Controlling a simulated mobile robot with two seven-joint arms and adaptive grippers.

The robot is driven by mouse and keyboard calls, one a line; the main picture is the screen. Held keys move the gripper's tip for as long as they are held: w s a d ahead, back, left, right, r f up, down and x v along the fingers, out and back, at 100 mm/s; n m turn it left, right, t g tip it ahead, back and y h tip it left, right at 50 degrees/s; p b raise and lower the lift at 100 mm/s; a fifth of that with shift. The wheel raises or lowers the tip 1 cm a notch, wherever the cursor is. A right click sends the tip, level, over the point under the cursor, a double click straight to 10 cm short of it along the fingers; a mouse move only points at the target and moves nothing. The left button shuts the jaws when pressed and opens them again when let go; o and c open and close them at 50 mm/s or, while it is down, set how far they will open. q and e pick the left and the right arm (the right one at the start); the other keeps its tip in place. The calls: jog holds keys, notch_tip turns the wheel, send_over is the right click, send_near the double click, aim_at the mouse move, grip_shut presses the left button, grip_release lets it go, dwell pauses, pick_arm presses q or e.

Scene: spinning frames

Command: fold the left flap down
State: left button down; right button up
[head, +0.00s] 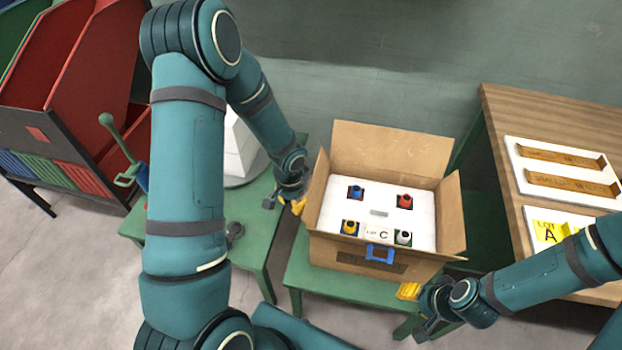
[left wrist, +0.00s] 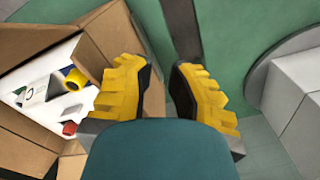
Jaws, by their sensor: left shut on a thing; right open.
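An open cardboard box (head: 345,252) stands on a green table in the middle of the head view. Its left flap (head: 317,187) stands up at the box's left side, and it also shows in the left wrist view (left wrist: 107,32). My left gripper (head: 298,206) is at the outer side of this flap. In the left wrist view, its yellow fingers (left wrist: 163,88) are partly apart, one right at the flap; the hold itself is not clear. My right gripper (head: 409,304) is open at the box's front right corner, below the rim.
A white insert (head: 378,213) with several coloured-topped items lies in the box. The far flap (head: 390,150) and right flap (head: 451,213) stand up. A wooden table (head: 540,110) is at right, a white object (head: 240,150) at left.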

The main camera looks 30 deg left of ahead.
aim_at(311, 211)
pick_arm(q)
jog(key=shift+s+d+f, duration=0.35)
jog(key=shift+s+f, duration=0.05)
jog(key=shift+f, duration=0.1)
jog(key=shift+w+d+r, duration=0.25)
jog(key=shift+d, duration=0.5)
jog(key=shift+w+d+r, duration=0.2)
jog(key=shift+d+r, duration=0.1)
jog(key=shift+d, duration=0.5)
jog(key=shift+w+d+r, duration=0.25)
jog(key=shift+d, duration=0.5)
jog(key=shift+w+d+r, duration=0.25)
jog(key=shift+d+r, duration=0.15)
jog(key=shift+d, duration=0.2)
jog(key=shift+w+d+f, duration=0.25)
jog(key=shift+d, duration=0.55)
jog(key=shift+w+d+f, duration=0.25)
jog(key=shift+d+f, duration=0.05)
jog(key=shift+d, duration=0.5)
jog(key=shift+w+d+f, duration=0.25)
jog(key=shift+d, duration=0.55)
